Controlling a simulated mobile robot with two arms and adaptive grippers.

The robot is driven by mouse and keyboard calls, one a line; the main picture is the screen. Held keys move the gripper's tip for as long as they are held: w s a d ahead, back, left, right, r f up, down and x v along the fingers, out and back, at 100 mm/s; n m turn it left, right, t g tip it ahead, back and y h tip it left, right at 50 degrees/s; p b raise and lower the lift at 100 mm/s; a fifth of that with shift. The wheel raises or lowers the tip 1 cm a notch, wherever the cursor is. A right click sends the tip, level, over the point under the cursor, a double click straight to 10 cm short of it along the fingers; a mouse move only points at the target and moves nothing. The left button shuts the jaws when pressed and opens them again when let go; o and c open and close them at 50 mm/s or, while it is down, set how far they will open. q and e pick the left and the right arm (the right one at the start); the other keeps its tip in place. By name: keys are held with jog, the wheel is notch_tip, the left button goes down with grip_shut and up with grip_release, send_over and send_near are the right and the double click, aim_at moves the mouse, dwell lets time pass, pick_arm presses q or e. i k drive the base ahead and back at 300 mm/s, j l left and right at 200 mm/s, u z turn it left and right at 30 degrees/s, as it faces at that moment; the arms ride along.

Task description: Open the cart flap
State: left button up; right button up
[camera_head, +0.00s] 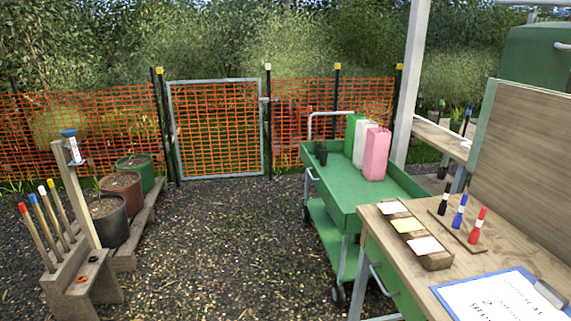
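The green cart (325,188) stands right of centre on the gravel, with a raised-rim top tray, a lower shelf and dark wheels. A pale metal handle (330,115) rises at its far end. I cannot pick out which part is the flap; the wooden bench hides the cart's near right part. Neither of my grippers shows.
A wooden bench (385,232) at right front holds a card tray, coloured markers (461,212) and a clipboard (500,299). A wooden stand (75,272) and plant pots are at left. Gravel (215,250) between is clear. Orange mesh fencing with a gate (216,130) lies behind.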

aim_at(339, 213)
jog(key=i+l+z, duration=0.1)
jog(key=i+z, duration=0.15)
jog(key=i, duration=1.1)
jog(key=i+j+z, duration=0.2)
jog(key=z, duration=0.8)
